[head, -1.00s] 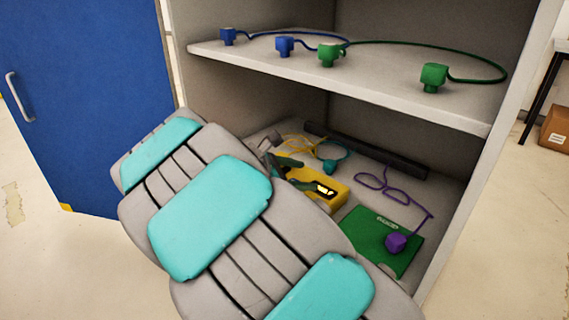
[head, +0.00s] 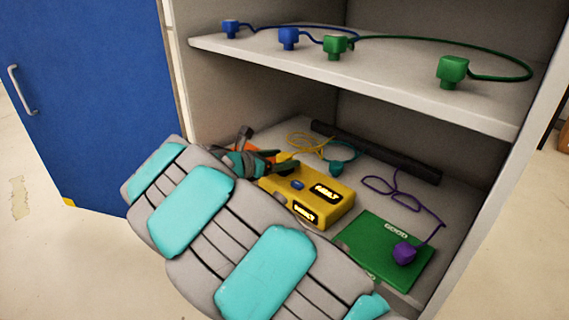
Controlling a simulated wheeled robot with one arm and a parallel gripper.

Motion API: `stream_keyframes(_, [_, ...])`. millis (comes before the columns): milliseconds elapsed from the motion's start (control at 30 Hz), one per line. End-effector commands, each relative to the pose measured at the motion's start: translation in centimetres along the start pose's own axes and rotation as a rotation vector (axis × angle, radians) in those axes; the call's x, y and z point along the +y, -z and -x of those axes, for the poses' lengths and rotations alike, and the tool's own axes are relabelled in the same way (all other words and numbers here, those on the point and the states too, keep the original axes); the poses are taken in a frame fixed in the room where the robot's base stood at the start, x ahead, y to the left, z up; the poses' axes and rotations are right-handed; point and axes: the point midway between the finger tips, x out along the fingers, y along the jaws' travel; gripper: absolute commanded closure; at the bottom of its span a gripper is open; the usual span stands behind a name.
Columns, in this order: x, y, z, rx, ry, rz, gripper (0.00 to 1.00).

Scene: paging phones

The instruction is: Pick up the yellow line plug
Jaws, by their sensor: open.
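A thin yellow line (head: 303,141) lies looped on the floor of the lower compartment. A small patch of yellow (head: 283,157) shows beside my gripper; it may be the yellow line's plug, but most of it is hidden. My gripper (head: 268,153) is open in the lower compartment, just left of the yellow line and behind the yellow box. My arm hides part of the space around it. I cannot tell whether the fingers touch anything.
A yellow box (head: 330,205) marked FAULT stands in front of my gripper. A teal plug (head: 337,167), a black bar (head: 375,152) and a purple plug (head: 404,253) on a green pad (head: 375,235) are nearby. The shelf (head: 400,85) overhead holds blue and green plugs. A blue door (head: 85,110) stands left.

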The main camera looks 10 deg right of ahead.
Motion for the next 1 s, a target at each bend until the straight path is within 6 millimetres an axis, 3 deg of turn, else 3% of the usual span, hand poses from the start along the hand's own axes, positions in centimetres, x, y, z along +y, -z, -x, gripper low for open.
stream_keyframes(200, [-0.4,0.0,-3.3,-0.001,0.005,0.001,0.20])
stream_keyframes(467, [-0.3,0.0,-3.8,-0.001,0.002,0.001,0.20])
stream_keyframes(1000, [-0.3,0.0,-3.8,-0.001,0.002,0.001,0.78])
